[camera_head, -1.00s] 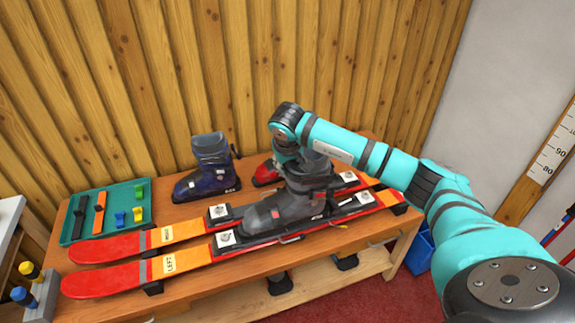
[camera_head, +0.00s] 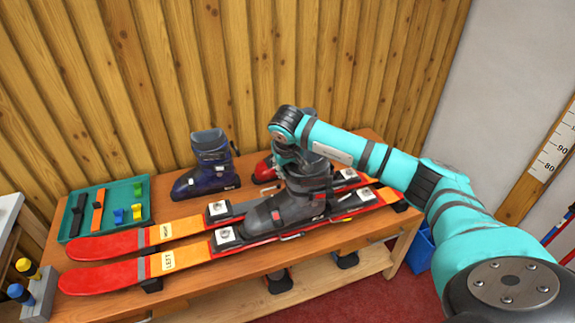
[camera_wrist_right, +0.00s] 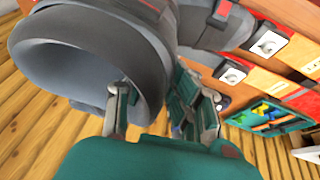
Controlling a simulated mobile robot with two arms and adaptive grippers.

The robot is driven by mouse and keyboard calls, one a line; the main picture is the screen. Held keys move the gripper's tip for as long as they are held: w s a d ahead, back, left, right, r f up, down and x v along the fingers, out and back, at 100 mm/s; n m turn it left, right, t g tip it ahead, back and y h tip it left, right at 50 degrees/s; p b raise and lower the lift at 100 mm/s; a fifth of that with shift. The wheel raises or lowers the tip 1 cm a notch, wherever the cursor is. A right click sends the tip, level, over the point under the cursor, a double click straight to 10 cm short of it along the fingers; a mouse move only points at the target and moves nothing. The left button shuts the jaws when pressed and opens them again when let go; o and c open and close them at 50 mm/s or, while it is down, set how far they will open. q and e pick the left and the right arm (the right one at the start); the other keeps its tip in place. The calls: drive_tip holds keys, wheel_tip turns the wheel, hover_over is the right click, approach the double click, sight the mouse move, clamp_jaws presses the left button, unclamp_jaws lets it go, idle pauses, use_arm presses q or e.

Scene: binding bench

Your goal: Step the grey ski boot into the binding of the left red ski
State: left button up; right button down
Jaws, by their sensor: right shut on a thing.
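The grey ski boot (camera_head: 278,213) is upright over the binding of the left red ski (camera_head: 210,249), the nearer ski, labelled LEFT. Its toe is just behind the white-topped toe piece (camera_head: 226,236). I cannot tell whether sole and heel are locked in. My right gripper (camera_wrist_right: 160,112) is shut on the wall of the boot's cuff (camera_wrist_right: 140,45), one finger inside and one outside. In the head view my right arm comes in from the right and partly covers the cuff. My left gripper is not in view.
The right ski (camera_head: 120,245) lies just behind on the wooden bench (camera_head: 215,281). A blue boot (camera_head: 205,165) and a red boot (camera_head: 265,170) stand behind the skis. A green tray (camera_head: 145,190) with straps and small blocks is at the left. The wooden wall closes off the back.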

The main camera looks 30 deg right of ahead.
drive_tip(key=shift+w+d+f, duration=0.15)
drive_tip(key=shift+w+f, duration=0.05)
drive_tip(key=shift+r, duration=0.1)
drive_tip(key=c, duration=1.4)
unclamp_jaws()
drive_tip(key=shift+s+r, duration=0.15)
drive_tip(key=shift+o, duration=2)
drive_tip(key=shift+f, duration=0.25)
drive_tip(key=o, duration=0.3)
drive_tip(key=shift+r, duration=0.15)
drive_tip(key=shift+r, duration=0.1)
